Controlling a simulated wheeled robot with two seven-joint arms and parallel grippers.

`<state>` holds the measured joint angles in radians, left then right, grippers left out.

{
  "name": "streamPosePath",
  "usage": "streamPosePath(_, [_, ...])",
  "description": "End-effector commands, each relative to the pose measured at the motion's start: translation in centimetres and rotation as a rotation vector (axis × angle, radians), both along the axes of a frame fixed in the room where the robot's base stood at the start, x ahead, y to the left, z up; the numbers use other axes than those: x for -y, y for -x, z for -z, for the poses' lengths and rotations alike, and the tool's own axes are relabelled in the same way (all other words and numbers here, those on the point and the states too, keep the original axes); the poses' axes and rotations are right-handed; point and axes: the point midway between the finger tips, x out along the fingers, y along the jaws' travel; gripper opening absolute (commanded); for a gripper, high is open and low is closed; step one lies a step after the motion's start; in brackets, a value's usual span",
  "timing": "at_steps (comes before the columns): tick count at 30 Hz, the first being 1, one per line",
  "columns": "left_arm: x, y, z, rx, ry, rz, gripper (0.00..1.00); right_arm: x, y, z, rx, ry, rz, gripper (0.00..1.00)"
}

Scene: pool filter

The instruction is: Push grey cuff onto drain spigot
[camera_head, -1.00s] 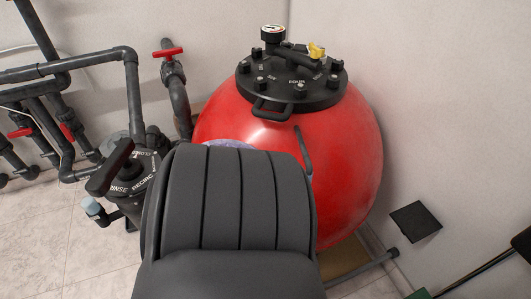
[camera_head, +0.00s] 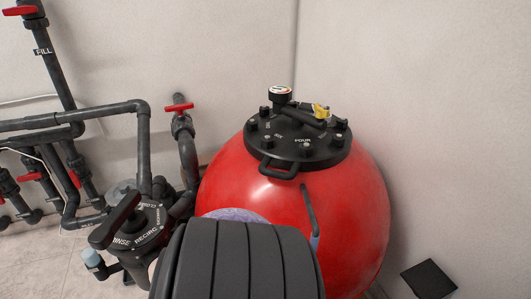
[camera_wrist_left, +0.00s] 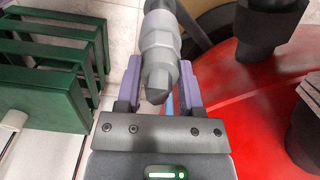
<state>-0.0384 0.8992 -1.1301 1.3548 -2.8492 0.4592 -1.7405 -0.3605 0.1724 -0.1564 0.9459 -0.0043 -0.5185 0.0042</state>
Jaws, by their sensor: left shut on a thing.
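The pale grey, stepped cuff (camera_wrist_left: 160,42) shows in the left wrist view, with a darker tapered end toward the camera. My left gripper (camera_wrist_left: 156,75), with purple-lined fingers, is shut on it, one finger on each side. I cannot make out the drain spigot for certain in either view. The red filter tank (camera_head: 345,210) stands at centre right in the head view, and its lower part is hidden. My right gripper is not in view.
Black valve and pipes (camera_head: 140,235) with red handles stand left of the tank. A dark square plate (camera_head: 428,279) lies at the lower right. The left wrist view shows green frames (camera_wrist_left: 50,98) on the left and the tank's red surface (camera_wrist_left: 255,110) on the right.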

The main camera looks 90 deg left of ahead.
Motion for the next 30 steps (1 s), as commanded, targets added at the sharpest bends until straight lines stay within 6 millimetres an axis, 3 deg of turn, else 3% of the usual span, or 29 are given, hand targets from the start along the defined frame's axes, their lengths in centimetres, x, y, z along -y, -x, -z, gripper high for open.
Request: streamPosePath(30, [0.0, 0.0, 2.0, 0.000, 0.000, 0.000, 0.00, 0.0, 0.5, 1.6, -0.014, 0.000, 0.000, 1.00])
